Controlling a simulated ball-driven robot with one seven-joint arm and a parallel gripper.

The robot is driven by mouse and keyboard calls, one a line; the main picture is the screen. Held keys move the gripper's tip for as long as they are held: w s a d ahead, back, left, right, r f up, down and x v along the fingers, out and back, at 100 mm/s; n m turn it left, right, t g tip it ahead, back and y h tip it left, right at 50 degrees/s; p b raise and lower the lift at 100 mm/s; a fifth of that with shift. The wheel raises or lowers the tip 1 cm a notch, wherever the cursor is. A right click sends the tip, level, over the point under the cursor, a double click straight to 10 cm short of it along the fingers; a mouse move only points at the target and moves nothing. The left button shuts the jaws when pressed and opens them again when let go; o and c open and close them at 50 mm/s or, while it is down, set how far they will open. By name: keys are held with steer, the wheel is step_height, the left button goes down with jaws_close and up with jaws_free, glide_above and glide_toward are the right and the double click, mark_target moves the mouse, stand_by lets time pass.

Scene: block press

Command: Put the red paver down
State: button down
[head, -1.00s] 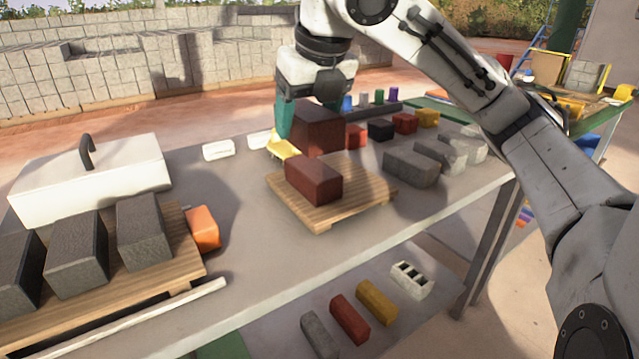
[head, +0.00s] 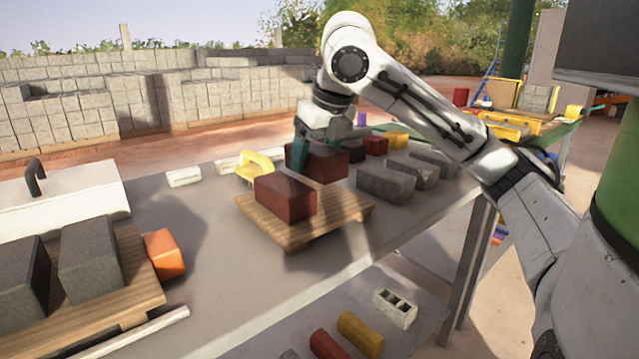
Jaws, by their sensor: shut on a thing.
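My gripper (head: 318,148) points down, its teal fingers shut on a dark red paver (head: 325,165). The held paver is behind a second red paver (head: 285,199), which partly hides it. That second paver lies on a slatted wooden pallet (head: 300,232) on the grey table. The held paver is low over the back part of the pallet. I cannot tell whether its underside touches the pallet, as the front paver covers it.
Grey blocks (head: 385,183) stand right of the pallet. A yellow-handled tool (head: 256,168) lies just behind it. At left are dark blocks (head: 90,260) on another pallet, an orange block (head: 164,254) and a white box (head: 65,205).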

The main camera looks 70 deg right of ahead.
mark_target(328, 147)
steer(key=shift+d+f, duration=0.25)
steer(key=shift+f, duration=0.05)
steer(key=f+b, duration=0.1)
steer(key=f, duration=0.1)
steer(key=d+f+b, duration=0.1)
steer(key=f+b, duration=0.1)
steer(key=shift+s+d+f, duration=0.15)
steer(key=shift+d+f, duration=0.05)
steer(key=shift+f, duration=0.1)
steer(key=shift+r, duration=0.1)
steer(key=shift+c, duration=2)
jaws_free()
steer(key=shift+f, duration=0.2)
steer(key=p+v, duration=0.5)
steer(key=v, duration=0.5)
steer(key=shift+a+r, duration=0.1)
steer(key=shift+r, duration=0.35)
steer(key=shift+s+a+r, duration=0.2)
steer(key=shift+s+r, duration=0.15)
steer(key=shift+r, duration=0.3)
